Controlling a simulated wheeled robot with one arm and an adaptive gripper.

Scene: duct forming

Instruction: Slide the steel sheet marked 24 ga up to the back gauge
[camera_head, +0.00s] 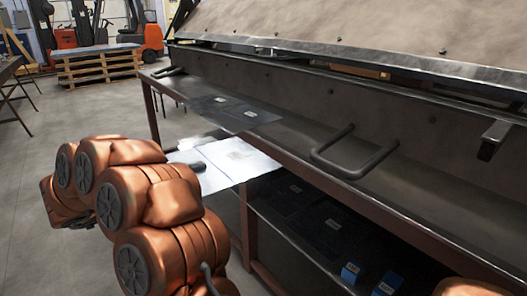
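Two dark sheets (228,112), each with a small pale label, lie side by side on the bed of the large grey brake. Bright, shiny sheet metal (232,168) with a pale label lies lower, at the front edge. The labels are too small to read, so I cannot tell which sheet is marked 24 ga. The back gauge is not clearly visible. My copper arm stands at the left. A dark part at its far end, probably my gripper (80,221), is mostly hidden behind the arm, left of and apart from the sheets.
A bent handle (352,158) sticks out from the brake (300,80). A lower shelf holds dark labelled sheets (318,222) and blue boxes (350,272). A wooden pallet (97,68) and orange forklifts (140,35) stand at the back left. The floor (60,110) there is clear.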

